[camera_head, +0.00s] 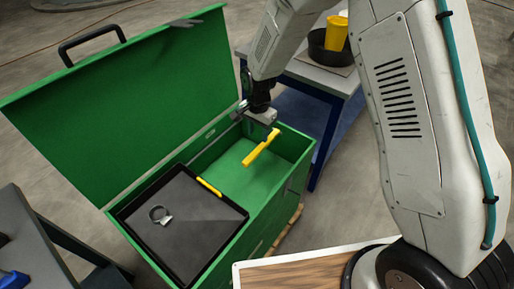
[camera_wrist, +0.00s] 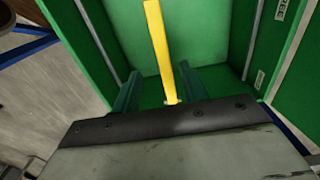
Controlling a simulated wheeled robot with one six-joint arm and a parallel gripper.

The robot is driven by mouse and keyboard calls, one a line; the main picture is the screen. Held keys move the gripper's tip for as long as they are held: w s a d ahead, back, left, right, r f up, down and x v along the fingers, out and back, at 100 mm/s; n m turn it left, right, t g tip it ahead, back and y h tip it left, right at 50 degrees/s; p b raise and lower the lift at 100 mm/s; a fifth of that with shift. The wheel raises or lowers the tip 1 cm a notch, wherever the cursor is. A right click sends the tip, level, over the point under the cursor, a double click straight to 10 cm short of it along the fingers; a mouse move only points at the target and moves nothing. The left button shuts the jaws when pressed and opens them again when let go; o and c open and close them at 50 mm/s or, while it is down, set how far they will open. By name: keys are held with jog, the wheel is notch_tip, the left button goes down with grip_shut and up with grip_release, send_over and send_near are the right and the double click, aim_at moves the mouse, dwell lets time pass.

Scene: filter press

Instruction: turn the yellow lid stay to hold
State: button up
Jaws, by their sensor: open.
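The yellow lid stay (camera_head: 261,148) is a flat bar at the far right end of the green chest (camera_head: 222,134), whose lid stands open. In the wrist view the stay (camera_wrist: 159,45) runs from the top edge down to near the dark palm of my gripper. My gripper (camera_wrist: 160,77) is open, its two green fingers on either side of the stay's lower part with gaps showing on both sides. I cannot tell how deep the stay lies between them. In the head view my gripper (camera_head: 268,122) is at the stay's upper end, its fingers hard to make out.
A black tray (camera_head: 190,264) with a grey ring-shaped item (camera_head: 160,215) covers the chest's near part. A yellow strip (camera_head: 208,187) is at its edge. A label reading "FREE" (camera_wrist: 282,9) is on a green wall. A table with a black pan (camera_head: 320,53) and yellow cup (camera_head: 336,33) stands behind.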

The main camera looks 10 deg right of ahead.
aim_at(257, 151)
notch_tip(257, 151, down, 9)
jog(key=shift+a+r, duration=0.15)
jog(key=shift+r, duration=0.05)
dwell(0.3)
grip_shut()
